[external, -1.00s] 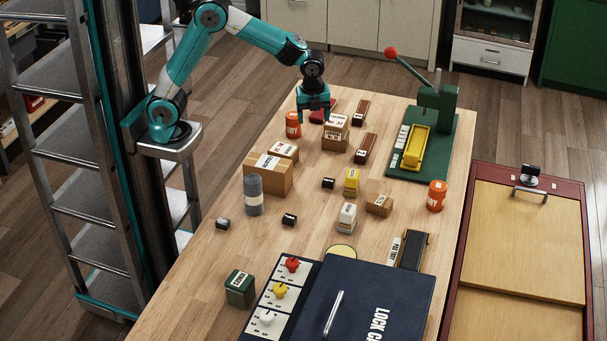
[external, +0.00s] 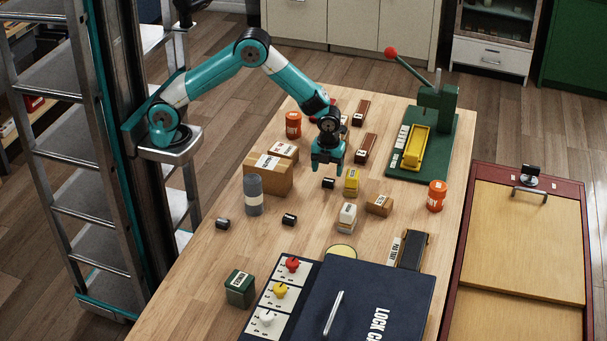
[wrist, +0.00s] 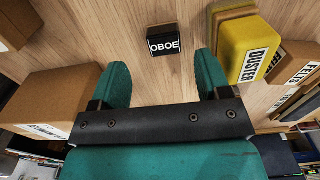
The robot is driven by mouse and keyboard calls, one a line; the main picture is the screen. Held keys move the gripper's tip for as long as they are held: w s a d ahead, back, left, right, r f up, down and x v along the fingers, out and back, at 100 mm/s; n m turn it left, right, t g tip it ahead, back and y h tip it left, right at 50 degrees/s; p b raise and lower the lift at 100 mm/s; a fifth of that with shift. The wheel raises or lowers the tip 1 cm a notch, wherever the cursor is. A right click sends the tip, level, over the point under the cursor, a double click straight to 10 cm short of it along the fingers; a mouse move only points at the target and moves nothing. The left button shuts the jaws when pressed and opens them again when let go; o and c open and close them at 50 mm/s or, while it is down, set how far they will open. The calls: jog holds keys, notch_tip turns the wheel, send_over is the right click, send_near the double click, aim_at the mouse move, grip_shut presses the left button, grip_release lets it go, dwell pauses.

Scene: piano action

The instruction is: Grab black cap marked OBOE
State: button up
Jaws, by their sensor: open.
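The black cap marked OBOE (wrist: 164,40) lies on the wooden table, its white label facing the wrist camera. In the external view it is the small black block (external: 328,183) just below my gripper (external: 328,172). In the wrist view the cap sits just past the fingertips of my gripper (wrist: 160,68), between their lines and nearer the right finger. The fingers are apart and nothing is between them.
A yellow block marked DUSTER (wrist: 248,50) stands close right of the cap. A cardboard box (external: 268,179) stands to the left. Two other small black caps (external: 289,219) (external: 222,224) lie nearer the front, with bare table around them.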

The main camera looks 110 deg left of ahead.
aim_at(329, 179)
jog(key=f, duration=0.3)
jog(key=f+p, duration=0.1)
jog(key=f, duration=0.1)
jog(key=shift+w+a+f, duration=0.1)
jog(key=shift+w+a, duration=0.15)
jog(key=shift+a, duration=0.15)
jog(key=c, duration=1)
